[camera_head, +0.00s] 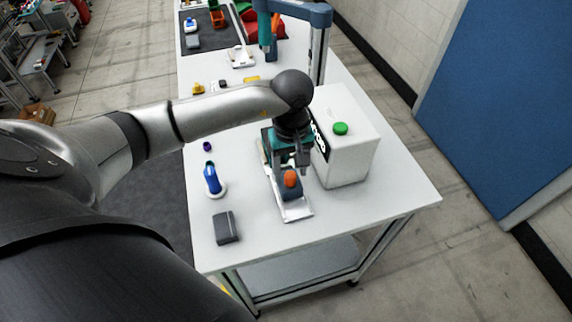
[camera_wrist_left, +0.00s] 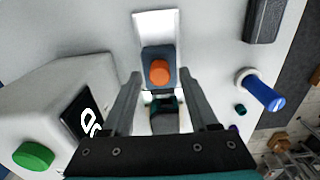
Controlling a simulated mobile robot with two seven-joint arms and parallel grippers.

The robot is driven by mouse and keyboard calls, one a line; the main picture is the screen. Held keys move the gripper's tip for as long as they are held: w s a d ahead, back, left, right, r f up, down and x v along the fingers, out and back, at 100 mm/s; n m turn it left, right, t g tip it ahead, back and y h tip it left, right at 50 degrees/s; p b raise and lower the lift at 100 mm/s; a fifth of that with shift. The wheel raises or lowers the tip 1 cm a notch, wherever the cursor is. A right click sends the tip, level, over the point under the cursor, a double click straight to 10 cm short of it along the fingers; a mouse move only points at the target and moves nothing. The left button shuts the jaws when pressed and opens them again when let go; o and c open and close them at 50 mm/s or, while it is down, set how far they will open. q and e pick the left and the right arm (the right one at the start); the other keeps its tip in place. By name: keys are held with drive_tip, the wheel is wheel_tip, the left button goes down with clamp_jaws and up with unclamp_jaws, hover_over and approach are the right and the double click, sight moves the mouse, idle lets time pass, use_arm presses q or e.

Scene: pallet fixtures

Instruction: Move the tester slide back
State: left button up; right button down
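The tester is a white box (camera_head: 350,150) with a green button (camera_head: 341,128) on top, at the right of the table; its dark display (camera_wrist_left: 80,115) shows in the left wrist view. Beside it, a dark blue slide block with an orange knob (camera_head: 290,178) sits on a pale rail (camera_head: 297,211). In the left wrist view the knob (camera_wrist_left: 159,72) lies in line with the gap between my left fingers, near their tips. My left gripper (camera_head: 290,162) is open, pointing down over the slide; contact cannot be told. My right gripper is out of view.
A blue-and-white handled tool (camera_head: 213,180) and a dark grey block (camera_head: 227,227) stand left of the rail. Small yellow and purple parts lie farther back. A teal-and-blue fixture (camera_head: 290,15) stands at the back. The table's front right corner is clear.

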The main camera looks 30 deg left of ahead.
use_arm(q)
drive_tip(key=shift+r+p, duration=1.2)
drive_tip(key=shift+r, duration=1.1)
drive_tip(key=shift+f, duration=0.1)
